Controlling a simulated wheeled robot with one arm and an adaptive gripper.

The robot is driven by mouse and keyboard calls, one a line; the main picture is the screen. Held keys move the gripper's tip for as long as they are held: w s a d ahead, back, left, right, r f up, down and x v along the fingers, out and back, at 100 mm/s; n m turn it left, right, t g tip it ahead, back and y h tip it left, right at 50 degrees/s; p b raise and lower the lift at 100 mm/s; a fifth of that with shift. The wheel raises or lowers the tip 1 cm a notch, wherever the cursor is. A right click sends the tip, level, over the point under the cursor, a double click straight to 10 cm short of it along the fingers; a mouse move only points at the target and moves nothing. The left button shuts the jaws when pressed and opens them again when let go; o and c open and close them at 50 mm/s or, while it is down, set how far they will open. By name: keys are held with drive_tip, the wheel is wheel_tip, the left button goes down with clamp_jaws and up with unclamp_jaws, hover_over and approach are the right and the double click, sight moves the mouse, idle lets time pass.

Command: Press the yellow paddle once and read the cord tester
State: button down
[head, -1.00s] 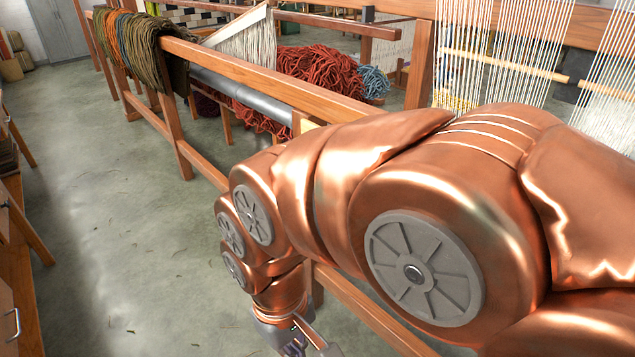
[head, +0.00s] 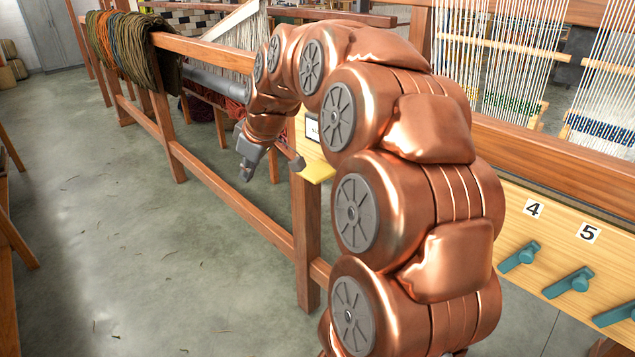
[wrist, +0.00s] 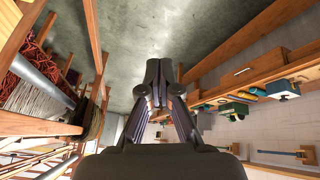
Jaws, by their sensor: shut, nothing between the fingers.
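I cannot make out the paddle in the wrist view.
A wooden rail (head: 222,55) runs behind my gripper, with dark wool skeins (head: 130,48) hanging at its far end. Teal levers (head: 570,283) under number cards stand on a board at right. A workbench shows in the wrist view (wrist: 245,75).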

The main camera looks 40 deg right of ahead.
drive_tip(key=w+d+t+h+b, duration=0.1)
drive_tip(key=w+d+h+b, duration=0.1)
drive_tip(key=d, duration=1.1)
drive_tip(key=w+d+t+h+b, duration=0.1)
drive_tip(key=w+d+t+b, duration=0.1)
drive_tip(key=d, duration=1.1)
drive_tip(key=shift+w+f+n+h+b, duration=0.3)
drive_tip(key=shift+w+f+h+b, duration=0.1)
drive_tip(key=shift+b, duration=0.1)
drive_tip(key=shift+f, duration=0.1)
drive_tip(key=b, duration=0.2)
hover_over(313, 166)
drive_tip(key=s, duration=0.3)
drive_tip(key=f, duration=0.7)
drive_tip(key=shift+a, duration=0.4)
drive_tip(key=shift+f+b, duration=0.5)
drive_tip(key=shift+f, duration=0.3)
drive_tip(key=shift+f, duration=0.15)
drive_tip(key=shift+f+b, duration=0.25)
drive_tip(key=shift+b, duration=0.4)
